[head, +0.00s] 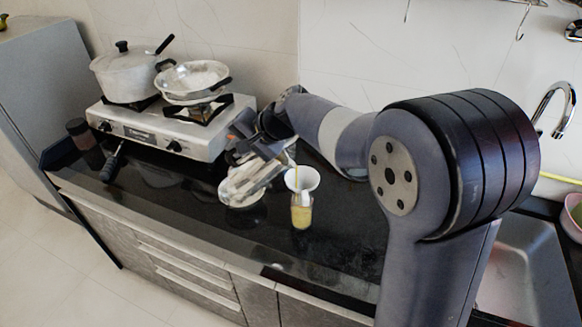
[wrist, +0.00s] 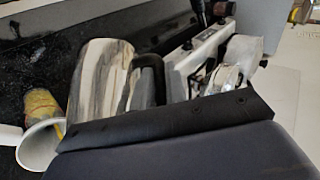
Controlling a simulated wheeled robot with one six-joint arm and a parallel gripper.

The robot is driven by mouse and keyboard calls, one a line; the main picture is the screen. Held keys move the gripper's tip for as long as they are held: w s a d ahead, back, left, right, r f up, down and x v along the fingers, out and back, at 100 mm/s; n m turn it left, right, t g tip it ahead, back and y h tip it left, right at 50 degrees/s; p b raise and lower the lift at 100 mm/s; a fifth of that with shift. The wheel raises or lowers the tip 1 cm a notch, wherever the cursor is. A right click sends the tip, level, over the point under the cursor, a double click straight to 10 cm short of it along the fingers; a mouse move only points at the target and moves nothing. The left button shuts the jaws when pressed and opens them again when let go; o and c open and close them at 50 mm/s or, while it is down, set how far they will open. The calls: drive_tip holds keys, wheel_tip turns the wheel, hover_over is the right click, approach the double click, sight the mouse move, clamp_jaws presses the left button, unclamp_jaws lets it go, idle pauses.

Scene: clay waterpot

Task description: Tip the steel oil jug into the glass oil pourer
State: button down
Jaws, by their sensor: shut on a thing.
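My gripper (head: 250,156) is shut on the steel oil jug (head: 240,187) and holds it tilted above the counter, left of the funnel. The shiny jug and its dark handle also show in the wrist view (wrist: 100,82). A thin yellow stream runs down into the white funnel (head: 303,178). The funnel sits in the mouth of the glass oil pourer (head: 301,217), which stands upright with yellow oil inside. In the wrist view the funnel (wrist: 40,146) is at lower left, with the pourer (wrist: 40,104) beyond it. The fingertips are partly hidden.
A steel gas stove (head: 165,135) with a lidded pot (head: 125,75) and a pan (head: 192,82) stands behind left. A dark jar (head: 78,132) is at the counter's left end. A sink (head: 525,275) is at right. The black counter (head: 345,240) is clear right of the pourer.

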drive_tip(key=shift+d+r+y+b, duration=0.35)
drive_tip(key=shift+d+y+b, duration=0.35)
drive_tip(key=shift+b, duration=1.75)
idle(4.0)
drive_tip(key=shift+a+r, duration=0.1)
drive_tip(key=shift+r, duration=0.1)
drive_tip(key=r+p, duration=0.1)
drive_tip(key=p, duration=0.3)
drive_tip(key=shift+a+r+h, duration=0.3)
drive_tip(key=shift+a+r, duration=0.1)
drive_tip(key=shift+a+r+h+p, duration=0.2)
drive_tip(key=shift+h+p, duration=0.1)
drive_tip(key=shift+p, duration=0.65)
drive_tip(key=shift+a+h+p, duration=0.1)
drive_tip(key=shift+h+p, duration=0.2)
drive_tip(key=shift+p, duration=0.3)
drive_tip(key=shift+a+r+h+p, duration=0.1)
drive_tip(key=shift+a+h+p, duration=0.15)
drive_tip(key=shift+p, duration=0.85)
drive_tip(key=p, duration=0.1)
drive_tip(key=h+p, duration=0.1)
drive_tip(key=p, duration=0.1)
drive_tip(key=shift+a+f, duration=0.25)
drive_tip(key=shift+f, duration=0.1)
